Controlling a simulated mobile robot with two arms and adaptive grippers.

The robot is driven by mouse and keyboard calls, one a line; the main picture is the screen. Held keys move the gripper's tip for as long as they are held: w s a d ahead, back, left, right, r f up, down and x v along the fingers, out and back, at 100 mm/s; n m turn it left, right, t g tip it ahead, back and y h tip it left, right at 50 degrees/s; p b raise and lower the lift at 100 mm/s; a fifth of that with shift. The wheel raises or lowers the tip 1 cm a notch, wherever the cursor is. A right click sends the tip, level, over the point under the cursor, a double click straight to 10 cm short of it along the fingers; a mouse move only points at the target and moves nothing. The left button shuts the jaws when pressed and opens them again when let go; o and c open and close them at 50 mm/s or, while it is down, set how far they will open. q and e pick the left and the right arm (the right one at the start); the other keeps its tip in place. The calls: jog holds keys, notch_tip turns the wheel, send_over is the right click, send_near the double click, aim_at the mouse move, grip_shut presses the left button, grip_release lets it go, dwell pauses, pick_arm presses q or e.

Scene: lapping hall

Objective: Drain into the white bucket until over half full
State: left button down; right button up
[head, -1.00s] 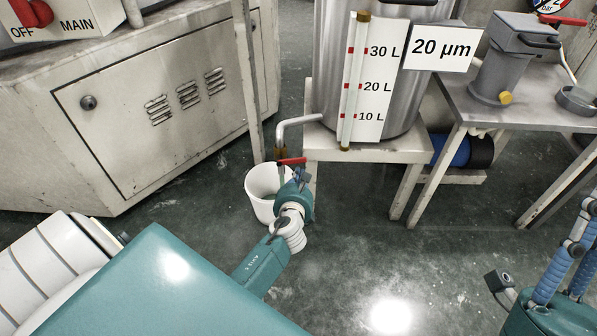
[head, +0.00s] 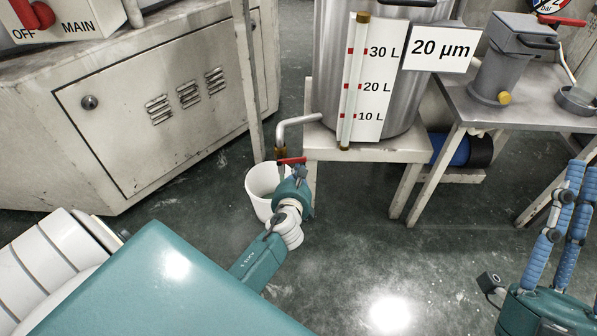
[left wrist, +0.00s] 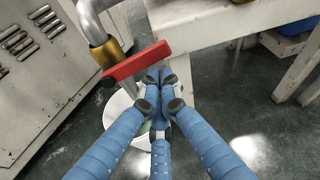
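A white bucket (head: 262,190) stands on the floor under the bent outlet pipe (head: 296,122) of a steel tank (head: 330,60). The pipe ends in a brass valve (left wrist: 108,52) with a red lever (left wrist: 137,61); the lever also shows in the head view (head: 291,161). My left gripper (left wrist: 160,76) has its blue fingertips drawn together just below the lever's right end, with nothing seen between them. The fingers partly cover the bucket in the left wrist view (left wrist: 117,108). Its fill level cannot be told.
The tank stands on a pale stand (head: 365,150) with a litre scale (head: 366,110) and a 20 µm sign (head: 440,48). A grey cabinet (head: 130,120) is at the left. A metal table (head: 520,105) is at the right. The floor in front is clear.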

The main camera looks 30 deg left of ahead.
pick_arm(q)
notch_tip(320, 180, up, 2)
jog(key=n+t+p, duration=0.1)
jog(key=n, duration=0.1)
jog(key=shift+n+h, duration=0.4)
jog(key=shift+a+r+n+h, duration=0.1)
jog(key=shift+r+n+h, duration=0.2)
jog(key=shift+r+n, duration=0.1)
pick_arm(e)
jog(key=w+f+g+h, duration=0.1)
jog(key=w+f+g, duration=0.2)
jog(key=w+f, duration=0.1)
jog(key=shift+a+f, duration=0.25)
jog(key=shift+f, duration=0.4)
pick_arm(q)
jog(key=shift+f, duration=0.15)
